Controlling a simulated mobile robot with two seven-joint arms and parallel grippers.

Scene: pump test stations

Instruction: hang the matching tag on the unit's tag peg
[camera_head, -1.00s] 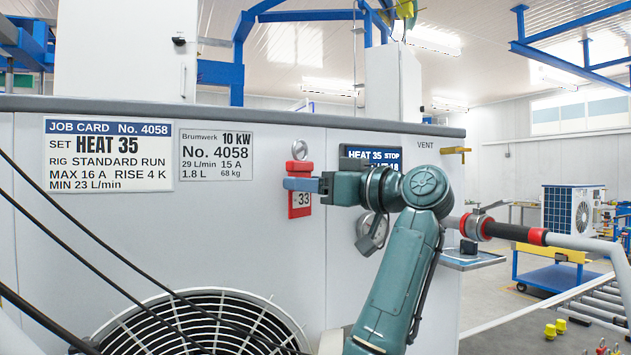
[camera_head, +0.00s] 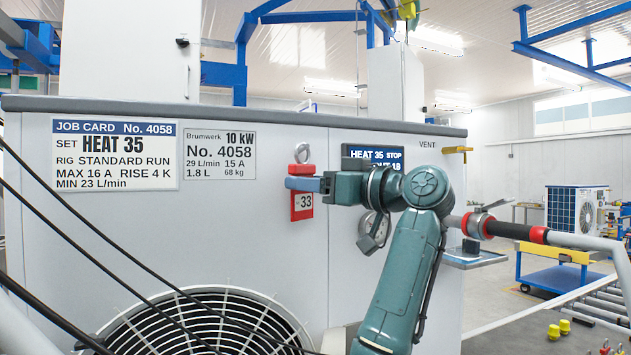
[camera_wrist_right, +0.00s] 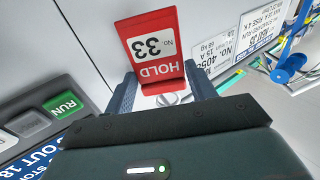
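In the right wrist view the same tag (camera_wrist_right: 152,47) reads HOLD No 33, upside down. My right gripper (camera_head: 303,184) comes from the right and its blue-grey fingers are closed on the tag's red upper part. In the wrist view the fingers lie on both sides of it. I cannot tell whether the ring is around a peg. My left gripper is not in view.
A job card (camera_head: 115,155) and a rating plate (camera_head: 220,155), both No. 4058, are left of the tag. A display (camera_head: 375,153) reading HEAT 35 STOP is partly behind my arm. A yellow fitting (camera_head: 457,150) sits near VENT. Dark cables (camera_head: 70,215) cross the front left.

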